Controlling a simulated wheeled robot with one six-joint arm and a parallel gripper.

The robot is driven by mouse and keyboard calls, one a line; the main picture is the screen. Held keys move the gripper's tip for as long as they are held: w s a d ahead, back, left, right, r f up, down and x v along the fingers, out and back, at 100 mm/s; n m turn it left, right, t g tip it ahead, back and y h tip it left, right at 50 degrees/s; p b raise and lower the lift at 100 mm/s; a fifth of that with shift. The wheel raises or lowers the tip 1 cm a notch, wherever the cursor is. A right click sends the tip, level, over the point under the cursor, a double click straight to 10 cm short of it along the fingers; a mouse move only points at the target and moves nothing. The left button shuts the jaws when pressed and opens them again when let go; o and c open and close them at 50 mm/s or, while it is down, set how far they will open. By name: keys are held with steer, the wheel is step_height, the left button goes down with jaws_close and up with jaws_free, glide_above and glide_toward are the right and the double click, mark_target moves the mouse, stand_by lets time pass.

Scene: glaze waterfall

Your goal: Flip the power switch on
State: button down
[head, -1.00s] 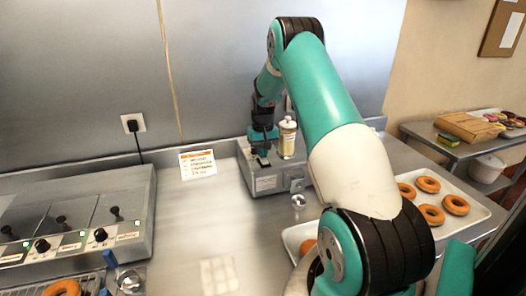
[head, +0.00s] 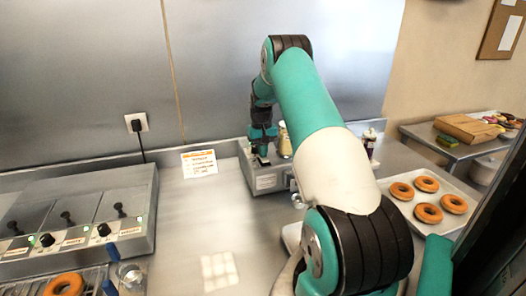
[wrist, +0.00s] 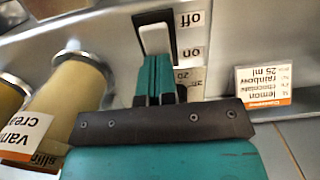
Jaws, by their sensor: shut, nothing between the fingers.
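The power switch (wrist: 156,38) shows in the wrist view as a white rocker in a black frame. Upside-down labels "off" and "on" are beside it, with "off" toward the top of the picture. My gripper (wrist: 158,60) has its teal fingers together, with nothing between them. The fingertips are at the "on" end of the rocker and overlap its lower edge; I cannot tell whether they touch it. In the head view my gripper (head: 262,158) is low over the grey metal box (head: 267,183), and the switch is hidden there.
A bottle with yellowish contents (head: 284,140) stands just right of my gripper. A label card (head: 199,163) stands on the counter to the left. A grey unit with knobs (head: 80,205) is at far left. A doughnut tray (head: 398,208) is at right. The middle counter is clear.

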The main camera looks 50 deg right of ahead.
steer(key=shift+s+a+f, duration=0.3)
steer(key=shift+f, duration=0.3)
steer(key=shift+s+a+r+p, duration=0.15)
steer(key=shift+s+a+p, duration=0.1)
steer(key=shift+s+p, duration=0.1)
steer(key=r+p, duration=0.2)
steer(key=r, duration=0.1)
steer(key=r+p, duration=0.1)
steer(key=r, duration=0.1)
steer(key=shift+w+d, duration=0.2)
steer(key=shift+w, duration=0.1)
step_height(320, 180, up, 10)
steer(key=b, duration=0.4)
steer(key=shift+w+d, duration=0.4)
steer(key=shift+w, duration=0.05)
